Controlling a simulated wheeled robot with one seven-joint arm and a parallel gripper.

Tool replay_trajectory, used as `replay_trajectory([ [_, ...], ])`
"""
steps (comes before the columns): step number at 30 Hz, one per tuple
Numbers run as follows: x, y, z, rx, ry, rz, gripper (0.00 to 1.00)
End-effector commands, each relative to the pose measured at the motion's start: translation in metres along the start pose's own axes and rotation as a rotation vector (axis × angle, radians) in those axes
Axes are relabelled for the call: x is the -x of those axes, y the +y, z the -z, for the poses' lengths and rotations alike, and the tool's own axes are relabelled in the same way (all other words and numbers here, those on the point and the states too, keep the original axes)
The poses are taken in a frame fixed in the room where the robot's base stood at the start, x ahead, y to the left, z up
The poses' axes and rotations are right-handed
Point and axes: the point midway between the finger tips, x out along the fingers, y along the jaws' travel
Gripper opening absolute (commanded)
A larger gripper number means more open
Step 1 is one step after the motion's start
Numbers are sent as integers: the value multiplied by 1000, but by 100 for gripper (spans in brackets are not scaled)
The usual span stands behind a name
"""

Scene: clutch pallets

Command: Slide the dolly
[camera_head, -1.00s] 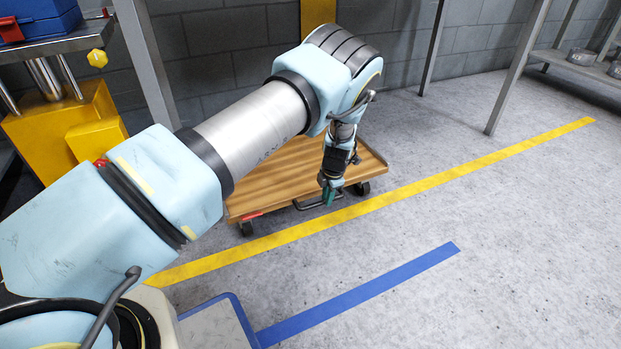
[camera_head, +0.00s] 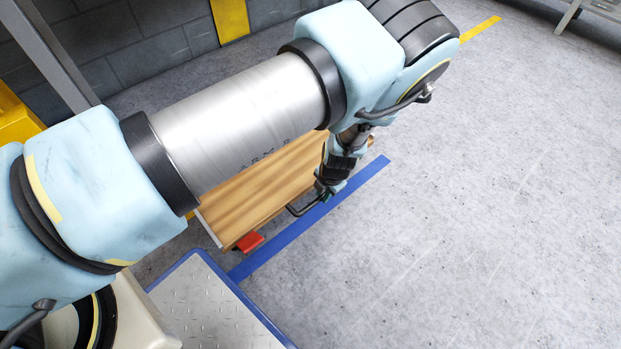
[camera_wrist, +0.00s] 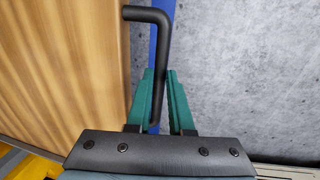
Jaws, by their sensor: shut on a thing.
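The dolly has a wooden deck (camera_head: 255,200) and lies partly behind my arm in the head view. Its deck (camera_wrist: 60,75) fills the left of the wrist view. A bent black handle (camera_head: 297,211) sticks out from its near side, and the wrist view also shows this handle (camera_wrist: 150,14). My gripper (camera_head: 326,193) is at the handle, low beside the deck edge. In the wrist view, my gripper (camera_wrist: 160,80) has its green fingers on either side of the handle bar and is shut on it. The dolly's far side and most wheels are hidden.
A blue floor line (camera_head: 263,259) runs along the dolly's near edge. A red part (camera_head: 249,242) shows at its near corner. Grey concrete floor (camera_head: 480,200) is clear to the right. A shelf (camera_head: 600,10) stands at the far right, and a grey block wall (camera_head: 150,50) behind.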

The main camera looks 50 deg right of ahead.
Motion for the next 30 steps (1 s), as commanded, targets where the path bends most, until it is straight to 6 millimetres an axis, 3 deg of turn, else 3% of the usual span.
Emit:
replay_trajectory([
  [6,2,-13,0,0,0,-1,0],
  [16,2,-14,-1,1,-1,0,0],
  [17,2,-14,-1,1,-2,0,21],
  [24,2,-14,-1,1,-1,0,48],
  [30,3,-14,-1,1,-1,0,50],
])
